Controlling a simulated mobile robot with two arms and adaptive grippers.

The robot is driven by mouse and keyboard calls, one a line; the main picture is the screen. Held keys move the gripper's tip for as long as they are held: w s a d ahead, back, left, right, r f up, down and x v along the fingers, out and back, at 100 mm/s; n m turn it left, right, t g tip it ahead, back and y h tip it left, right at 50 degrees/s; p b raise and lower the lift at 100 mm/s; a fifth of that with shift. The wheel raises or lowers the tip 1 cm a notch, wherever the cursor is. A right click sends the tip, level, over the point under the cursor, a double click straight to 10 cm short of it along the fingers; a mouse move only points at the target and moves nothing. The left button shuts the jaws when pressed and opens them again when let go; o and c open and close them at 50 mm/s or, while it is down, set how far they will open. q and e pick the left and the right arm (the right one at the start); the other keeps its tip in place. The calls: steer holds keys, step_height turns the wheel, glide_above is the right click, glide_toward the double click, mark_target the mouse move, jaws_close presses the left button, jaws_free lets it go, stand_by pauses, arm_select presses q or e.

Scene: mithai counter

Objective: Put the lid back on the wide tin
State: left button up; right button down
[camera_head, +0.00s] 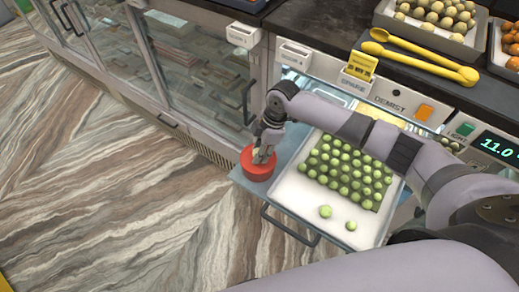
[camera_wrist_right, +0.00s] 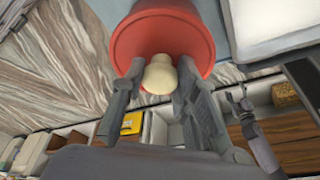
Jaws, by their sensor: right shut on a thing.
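My right gripper (camera_head: 262,152) points down over a round red piece (camera_head: 258,169) at the left corner of the pulled-out shelf. In the right wrist view my right gripper (camera_wrist_right: 157,85) has its two fingers on either side of a cream knob (camera_wrist_right: 158,73) in the middle of the red lid (camera_wrist_right: 165,35). It is shut on this knob. I cannot tell whether the red side wall belongs to the lid alone or to a tin under it. A small grey gripper, my left one (camera_wrist_right: 240,97), hangs at the right of the wrist view, its fingers apart.
A white tray (camera_head: 295,193) of green sweets lies on the shelf, right beside the red piece. A black handle (camera_head: 285,229) runs along the shelf's front. Yellow tongs (camera_head: 420,62) and more sweet trays are on the counter. Open floor (camera_head: 110,190) lies to the left.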

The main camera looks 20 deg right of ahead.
stand_by(0.3)
steer(key=c, duration=1.2)
jaws_free()
steer(key=shift+o, duration=0.5)
steer(key=o, duration=0.4)
steer(key=shift+r+p, duration=3.45)
steer(key=shift+r, duration=0.1)
